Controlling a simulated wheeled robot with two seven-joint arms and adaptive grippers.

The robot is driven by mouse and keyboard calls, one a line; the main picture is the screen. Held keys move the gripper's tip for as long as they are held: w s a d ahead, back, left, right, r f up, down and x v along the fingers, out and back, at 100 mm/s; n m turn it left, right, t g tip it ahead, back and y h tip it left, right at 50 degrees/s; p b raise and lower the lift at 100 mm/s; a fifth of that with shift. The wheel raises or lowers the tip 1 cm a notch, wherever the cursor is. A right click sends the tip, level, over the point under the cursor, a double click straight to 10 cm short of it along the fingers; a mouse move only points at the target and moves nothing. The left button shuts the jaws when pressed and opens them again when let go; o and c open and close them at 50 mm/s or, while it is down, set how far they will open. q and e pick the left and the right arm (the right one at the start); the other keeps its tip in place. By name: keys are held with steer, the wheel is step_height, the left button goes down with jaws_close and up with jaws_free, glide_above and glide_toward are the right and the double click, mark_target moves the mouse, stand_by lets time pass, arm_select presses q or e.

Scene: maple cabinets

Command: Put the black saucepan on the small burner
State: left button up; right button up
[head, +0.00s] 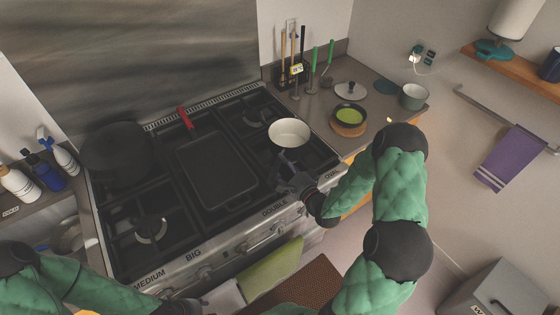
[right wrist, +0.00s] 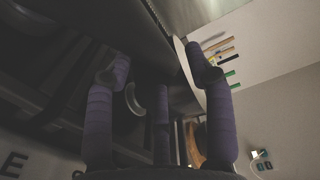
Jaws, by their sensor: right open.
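A round pan with a cream inside (head: 289,133) sits on the right part of the stove; its outside is mostly hidden, so I cannot tell if it is the black saucepan. A large black pot (head: 118,150) stands at the back left of the stove. My right gripper (head: 288,168) is open at the near side of the cream-lined pan, over the front right of the stove. Its spread purple fingers (right wrist: 162,115) fill the right wrist view. My left gripper (head: 185,308) is partly visible at the bottom edge. The small burner's label is not readable.
A black griddle with a red handle (head: 215,170) covers the stove's middle. A bare burner (head: 150,230) shows at the front left. The right counter holds a green-filled bowl (head: 349,116), a lid (head: 351,91), a pot (head: 413,96) and utensils (head: 296,60).

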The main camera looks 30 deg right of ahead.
steer(key=s+d, duration=0.1)
steer(key=s, duration=0.7)
steer(key=shift+s, duration=0.3)
steer(key=shift+r, duration=0.1)
arm_select(q)
steer(key=shift+s, duration=0.1)
